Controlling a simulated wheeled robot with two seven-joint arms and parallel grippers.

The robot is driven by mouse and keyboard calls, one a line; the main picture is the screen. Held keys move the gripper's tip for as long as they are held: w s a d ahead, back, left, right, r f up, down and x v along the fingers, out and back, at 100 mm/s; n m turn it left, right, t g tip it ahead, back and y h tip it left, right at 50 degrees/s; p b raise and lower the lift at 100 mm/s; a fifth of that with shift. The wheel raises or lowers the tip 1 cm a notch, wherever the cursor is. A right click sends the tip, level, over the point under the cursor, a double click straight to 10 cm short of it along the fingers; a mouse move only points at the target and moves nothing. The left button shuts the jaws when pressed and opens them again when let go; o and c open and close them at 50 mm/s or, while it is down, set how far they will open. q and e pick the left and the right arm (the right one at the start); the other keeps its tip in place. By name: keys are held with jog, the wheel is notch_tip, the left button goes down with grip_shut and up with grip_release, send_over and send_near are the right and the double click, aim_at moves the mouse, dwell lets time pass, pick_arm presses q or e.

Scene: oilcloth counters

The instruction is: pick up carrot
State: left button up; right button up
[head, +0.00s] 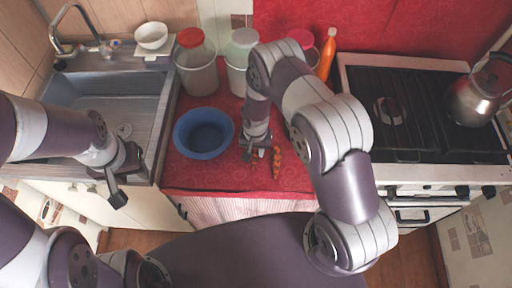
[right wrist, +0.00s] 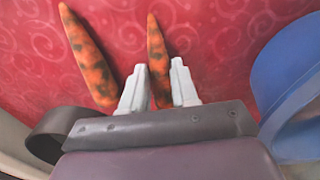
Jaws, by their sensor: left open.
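Two orange carrots with dark patches are on the red counter cloth. One carrot (right wrist: 157,48) runs between the fingers of my right gripper (right wrist: 158,88), which sit close against both its sides. In the head view my right gripper (head: 255,152) points down at the counter, with a small part of this carrot (head: 254,158) showing under it. The other carrot (head: 276,162) lies just right of the gripper; in the right wrist view this carrot (right wrist: 88,58) is left of the fingers, apart from them. My left gripper (head: 122,178) is open and empty in front of the sink.
A blue bowl (head: 204,134) stands left of my right gripper, close to it. Behind are a red-lidded container (head: 196,75), a pale-lidded container (head: 238,72) and an orange bottle (head: 326,55). The sink (head: 95,88) is at left, the stove (head: 410,110) at right.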

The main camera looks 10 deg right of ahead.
aim_at(255, 151)
grip_shut()
jog(key=shift+w, duration=0.1)
jog(key=shift+r, duration=0.1)
jog(key=shift+r, duration=0.35)
notch_tip(255, 151, up, 3)
jog(key=shift+w+f+b, duration=0.1)
jog(key=shift+f+b, duration=0.05)
jog(key=shift+b, duration=0.4)
jog(key=s+d+r+b, duration=0.1)
jog(key=s+d+r, duration=0.5)
jog(key=d, duration=0.4)
jog(key=shift+s+r+b, duration=0.2)
jog(key=shift+r+b, duration=0.1)
jog(key=shift+r, duration=0.4)
